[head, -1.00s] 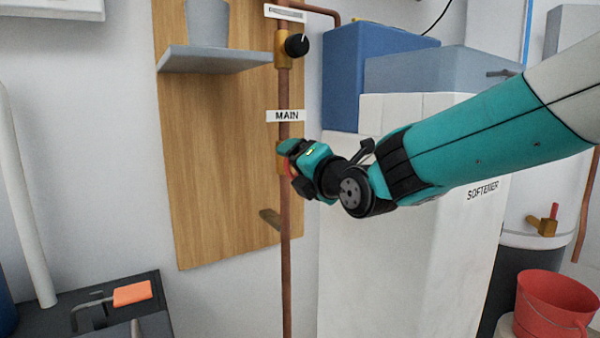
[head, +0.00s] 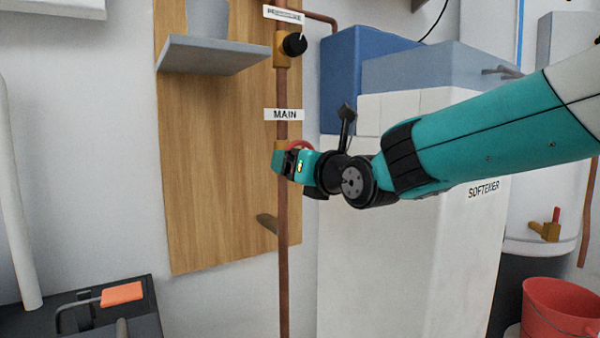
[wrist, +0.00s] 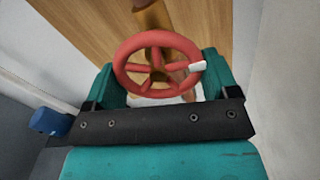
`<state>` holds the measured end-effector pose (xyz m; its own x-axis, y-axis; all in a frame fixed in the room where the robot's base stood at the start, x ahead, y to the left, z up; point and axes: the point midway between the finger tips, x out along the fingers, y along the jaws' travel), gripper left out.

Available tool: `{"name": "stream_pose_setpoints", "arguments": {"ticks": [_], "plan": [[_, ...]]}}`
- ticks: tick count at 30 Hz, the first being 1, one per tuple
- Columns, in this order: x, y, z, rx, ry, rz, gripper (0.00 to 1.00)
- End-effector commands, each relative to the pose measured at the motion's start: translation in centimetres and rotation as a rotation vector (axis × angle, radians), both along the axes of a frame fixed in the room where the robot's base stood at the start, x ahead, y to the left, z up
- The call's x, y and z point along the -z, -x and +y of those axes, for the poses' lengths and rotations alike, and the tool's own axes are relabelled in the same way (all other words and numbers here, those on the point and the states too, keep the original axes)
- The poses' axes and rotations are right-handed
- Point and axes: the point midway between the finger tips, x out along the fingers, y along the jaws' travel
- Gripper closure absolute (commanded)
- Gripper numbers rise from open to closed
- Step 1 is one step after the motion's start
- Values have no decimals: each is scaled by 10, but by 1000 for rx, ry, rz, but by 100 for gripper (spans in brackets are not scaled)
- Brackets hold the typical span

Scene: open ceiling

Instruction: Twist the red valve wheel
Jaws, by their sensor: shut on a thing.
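The red valve wheel (wrist: 158,75) sits on a brass valve on the copper pipe, under the MAIN label (head: 285,114). In the wrist view it is a spoked ring with a white mark (wrist: 197,66) at its right rim. In the head view only a red arc (head: 303,146) shows above my gripper (head: 284,161), which hides the rest. My teal fingers (wrist: 160,85) stand on the left and right of the wheel's rim, shut on it. The exact contact spots are partly hidden by the dark bar of my gripper.
The copper pipe (head: 284,220) runs down a wooden board (head: 215,150). A black knob (head: 294,44) is above, beside a grey shelf (head: 213,54). The white softener cabinet (head: 390,250) stands close behind my arm. A red bucket (head: 560,312) is at lower right.

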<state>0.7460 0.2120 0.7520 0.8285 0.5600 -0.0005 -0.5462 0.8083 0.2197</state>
Motion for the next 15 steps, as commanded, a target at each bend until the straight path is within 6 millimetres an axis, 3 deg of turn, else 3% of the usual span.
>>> {"name": "stream_pose_setpoints", "arguments": {"ticks": [15], "plan": [[-1, -2, -4, 10, 37, -27, 43]]}}
